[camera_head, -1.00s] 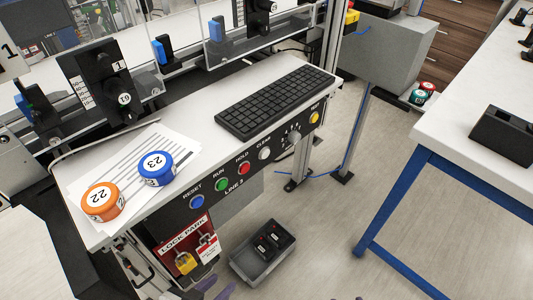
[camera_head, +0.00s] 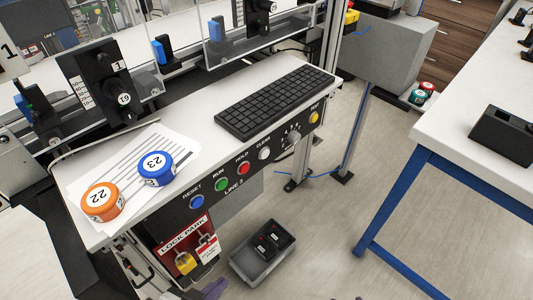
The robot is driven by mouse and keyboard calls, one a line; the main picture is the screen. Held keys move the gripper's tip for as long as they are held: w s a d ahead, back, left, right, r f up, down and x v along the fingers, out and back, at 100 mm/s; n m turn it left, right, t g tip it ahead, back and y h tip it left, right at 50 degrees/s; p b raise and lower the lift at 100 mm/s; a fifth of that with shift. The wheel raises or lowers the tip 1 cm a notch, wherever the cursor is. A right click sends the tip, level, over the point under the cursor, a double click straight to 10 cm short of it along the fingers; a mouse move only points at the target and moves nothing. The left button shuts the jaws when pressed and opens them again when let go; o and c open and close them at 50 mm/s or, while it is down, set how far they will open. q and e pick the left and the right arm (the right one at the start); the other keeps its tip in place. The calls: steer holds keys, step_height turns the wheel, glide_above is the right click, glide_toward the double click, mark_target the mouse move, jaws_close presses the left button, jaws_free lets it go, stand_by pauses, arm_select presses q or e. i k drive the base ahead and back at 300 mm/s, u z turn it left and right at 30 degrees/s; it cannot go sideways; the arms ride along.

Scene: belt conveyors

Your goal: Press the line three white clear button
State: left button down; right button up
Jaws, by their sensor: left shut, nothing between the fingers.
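The white button (camera_head: 264,153) sits on the dark front panel of the white desk, under the label CLEAR. Left of it are the red HOLD button (camera_head: 244,168), the green RUN button (camera_head: 222,184) and the blue RESET button (camera_head: 197,201). My left gripper (camera_head: 214,289) shows only as purple-grey fingertips at the bottom edge, shut and empty. It is well below the panel, apart from the white button. My right gripper is out of view.
A keyboard (camera_head: 275,102) and orange (camera_head: 102,201) and blue (camera_head: 156,168) round pieces lie on the desk. A grey bin (camera_head: 262,253) is on the floor. Space before the panel is clear.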

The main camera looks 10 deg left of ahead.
mark_target(265, 152)
steer(key=k, duration=1)
steer(key=z, duration=1.95)
steer(key=i, duration=1.5)
steer(key=u, duration=2.1)
